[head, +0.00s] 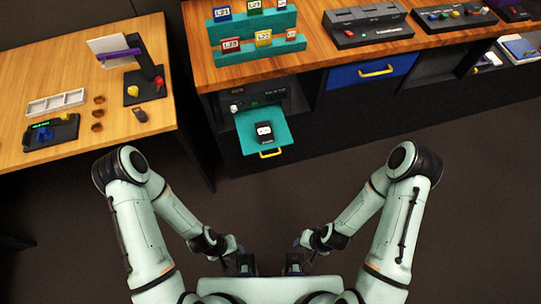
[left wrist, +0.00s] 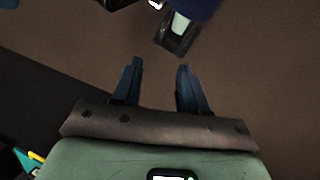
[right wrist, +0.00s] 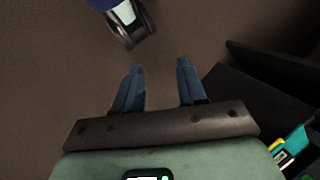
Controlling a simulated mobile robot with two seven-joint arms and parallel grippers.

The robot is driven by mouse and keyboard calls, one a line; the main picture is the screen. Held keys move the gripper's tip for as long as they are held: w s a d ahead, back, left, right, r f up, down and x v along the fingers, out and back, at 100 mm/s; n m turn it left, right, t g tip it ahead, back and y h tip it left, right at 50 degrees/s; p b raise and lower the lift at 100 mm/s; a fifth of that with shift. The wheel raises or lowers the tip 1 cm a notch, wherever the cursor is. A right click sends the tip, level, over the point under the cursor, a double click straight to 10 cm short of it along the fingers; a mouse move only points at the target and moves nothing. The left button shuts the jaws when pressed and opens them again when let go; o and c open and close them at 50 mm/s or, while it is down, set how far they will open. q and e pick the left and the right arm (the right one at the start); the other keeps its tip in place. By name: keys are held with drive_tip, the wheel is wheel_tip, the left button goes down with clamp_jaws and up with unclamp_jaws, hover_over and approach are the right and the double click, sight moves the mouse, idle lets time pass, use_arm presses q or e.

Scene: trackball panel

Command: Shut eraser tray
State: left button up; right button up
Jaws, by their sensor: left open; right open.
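A teal tray (head: 279,140) sticks out from the dark cabinet under the long wooden counter. It has a yellow handle (head: 271,153) on its front edge. A black block with a white label (head: 264,132), perhaps the eraser, lies on it. Part of the tray shows at the right wrist view's lower right corner (right wrist: 297,141). My left gripper (left wrist: 160,67) is open and empty. My right gripper (right wrist: 160,66) is open and empty. In the head view, both grippers are low near my base, well short of the tray and touching nothing.
A blue drawer (head: 345,76) with a yellow handle is right of the tray. A wooden table (head: 60,82) with a black stand and small items stands at the left. Label cards on a teal rack (head: 258,48) top the counter. Open floor lies before the tray.

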drive_tip(key=w+a+f+m+t+b, duration=0.1)
drive_tip(key=w, duration=0.1)
drive_tip(key=w+f+m+t+b, duration=0.1)
drive_tip(key=w+b, duration=0.1)
drive_tip(key=w+a+f+t+b, duration=0.1)
drive_tip(key=w+t+b, duration=0.1)
drive_tip(key=w, duration=0.1)
drive_tip(key=shift+a+f+m, duration=0.15)
drive_tip(key=shift+a+m, duration=0.2)
drive_tip(key=shift+m, duration=0.05)
clamp_jaws()
drive_tip(key=w+a+r+m+t+b, duration=0.2)
drive_tip(key=w+r+m+t+b, duration=0.15)
drive_tip(key=w+t, duration=0.2)
drive_tip(key=w+a+r+m+t+b, duration=0.1)
drive_tip(key=w+r+m+t+b, duration=0.3)
drive_tip(key=w, duration=0.3)
use_arm(q)
drive_tip(key=w+a+f+t+b, duration=0.1)
drive_tip(key=w+f, duration=0.1)
drive_tip(key=f, duration=0.5)
drive_tip(key=w+a+f+t+b, duration=0.1)
drive_tip(key=f, duration=0.7)
drive_tip(key=shift+w+f+y, duration=0.2)
drive_tip(key=shift+w+y, duration=0.1)
drive_tip(key=shift+w, duration=0.1)
use_arm(e)
drive_tip(key=x, duration=1.3)
drive_tip(key=shift+w+a+r, duration=0.25)
drive_tip(key=shift+w, duration=0.1)
